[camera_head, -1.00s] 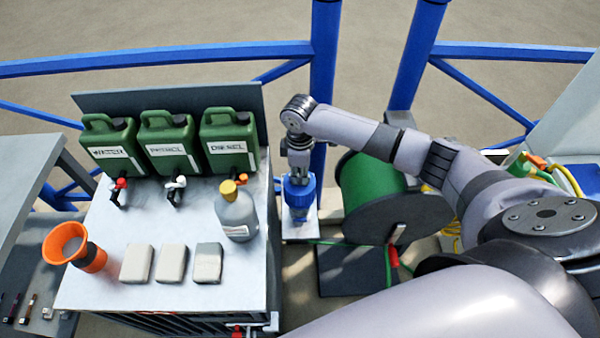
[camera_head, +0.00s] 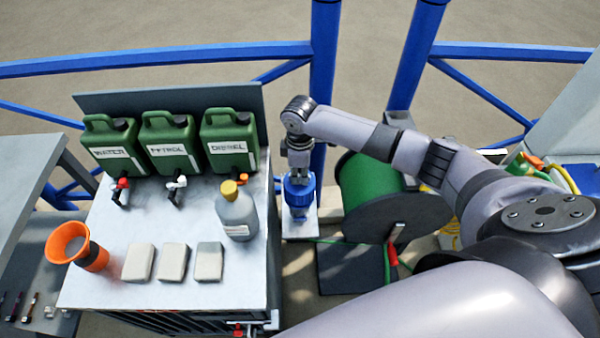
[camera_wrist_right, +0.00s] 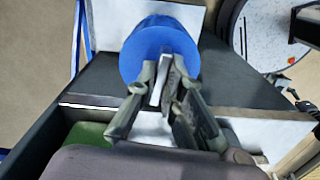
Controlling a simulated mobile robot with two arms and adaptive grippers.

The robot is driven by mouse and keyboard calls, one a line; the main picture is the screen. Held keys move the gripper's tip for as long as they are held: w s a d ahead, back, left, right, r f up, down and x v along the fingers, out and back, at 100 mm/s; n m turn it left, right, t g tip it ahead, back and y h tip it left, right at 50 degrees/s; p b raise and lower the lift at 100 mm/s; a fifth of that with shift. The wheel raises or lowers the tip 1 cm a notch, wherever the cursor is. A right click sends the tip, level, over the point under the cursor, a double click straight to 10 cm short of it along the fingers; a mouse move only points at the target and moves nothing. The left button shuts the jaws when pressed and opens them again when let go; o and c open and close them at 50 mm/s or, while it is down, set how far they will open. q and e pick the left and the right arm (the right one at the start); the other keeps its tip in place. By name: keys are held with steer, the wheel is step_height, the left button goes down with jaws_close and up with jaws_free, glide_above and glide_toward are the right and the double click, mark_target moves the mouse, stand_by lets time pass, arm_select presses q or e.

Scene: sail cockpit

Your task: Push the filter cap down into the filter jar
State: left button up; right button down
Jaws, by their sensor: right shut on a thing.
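The blue filter cap (camera_head: 299,193) stands at the right of the white-topped cabinet, below my right gripper (camera_head: 299,172). In the right wrist view the cap (camera_wrist_right: 160,45) is a round blue body. There the right gripper's fingers (camera_wrist_right: 165,88) are closed around a narrow pale piece at the cap's near side. The filter jar is not clearly distinguishable; the cap and gripper hide most of what lies beneath. I cannot tell how deep the cap sits. My left gripper is not in view.
The cabinet top (camera_head: 200,280) holds green jerrycans (camera_head: 170,140), a grey bottle (camera_head: 236,213), an orange funnel-like cup (camera_head: 68,243) and several pale blocks (camera_head: 173,262). A green hose reel (camera_head: 365,190) stands close right of the cap. Blue railing (camera_head: 322,60) rises behind.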

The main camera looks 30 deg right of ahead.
steer(key=shift+f+b, duration=0.3)
steer(key=shift+f, duration=0.3)
steer(key=c, duration=2)
jaws_free()
step_height(320, 180, up, 11)
steer(key=p, duration=1.2)
